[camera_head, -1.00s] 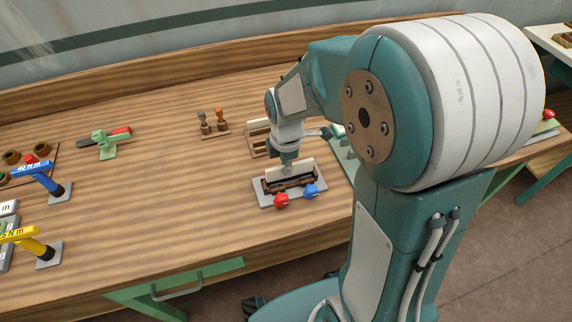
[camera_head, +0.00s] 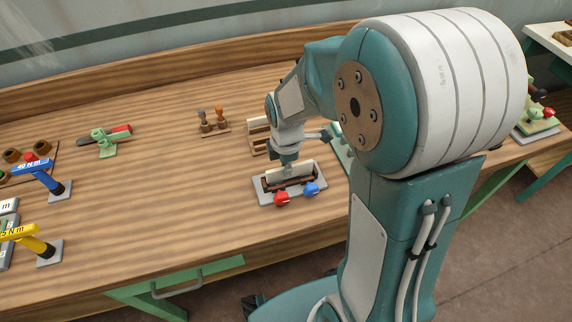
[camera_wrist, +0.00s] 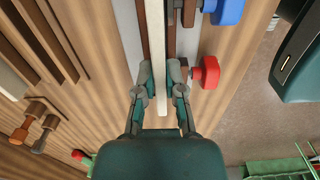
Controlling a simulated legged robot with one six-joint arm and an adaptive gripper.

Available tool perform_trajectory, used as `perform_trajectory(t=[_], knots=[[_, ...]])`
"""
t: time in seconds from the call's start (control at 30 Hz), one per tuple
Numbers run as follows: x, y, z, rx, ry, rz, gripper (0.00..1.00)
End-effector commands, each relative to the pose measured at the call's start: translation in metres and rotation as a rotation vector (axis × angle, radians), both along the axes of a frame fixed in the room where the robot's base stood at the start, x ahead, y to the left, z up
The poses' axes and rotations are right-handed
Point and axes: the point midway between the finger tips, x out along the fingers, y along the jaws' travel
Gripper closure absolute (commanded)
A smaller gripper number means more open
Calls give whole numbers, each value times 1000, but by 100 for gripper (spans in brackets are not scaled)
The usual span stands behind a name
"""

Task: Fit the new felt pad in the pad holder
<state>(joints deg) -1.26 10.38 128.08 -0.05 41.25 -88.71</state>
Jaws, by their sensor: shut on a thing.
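The white felt pad (camera_head: 302,168) is a long upright strip. My gripper (camera_head: 289,166) is shut on it around its middle. In the wrist view the fingers (camera_wrist: 162,78) press on both sides of the pad (camera_wrist: 156,30). The pad holder (camera_head: 262,194) is a grey plate with dark brown jaws, a red knob (camera_head: 281,198) and a blue knob (camera_head: 312,188) on its front side. The pad stands lined up along the holder, between the brown jaws as seen from above. I cannot tell how deep its lower edge sits.
A wooden rack (camera_head: 257,144) with a pale strip stands just behind the holder. A small stand with two stamp-like handles (camera_head: 213,128) is further back left. A green clamp (camera_head: 105,143) and blue and yellow torque tools (camera_head: 40,180) are at the left. The bench between is clear.

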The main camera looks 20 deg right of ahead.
Motion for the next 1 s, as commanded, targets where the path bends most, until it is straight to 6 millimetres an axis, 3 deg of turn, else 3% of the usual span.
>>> perform_trajectory(t=[0.63, 0.67, 0.7, 0.73, 1.0], knots=[[0, 0, -14, 0, 1, 0, 100], [0, 0, -14, 0, 1, 0, 74], [0, 0, -14, 0, 1, 0, 56], [0, 0, -14, 0, 1, 0, 47], [0, 0, -14, 0, 1, 0, 47]])
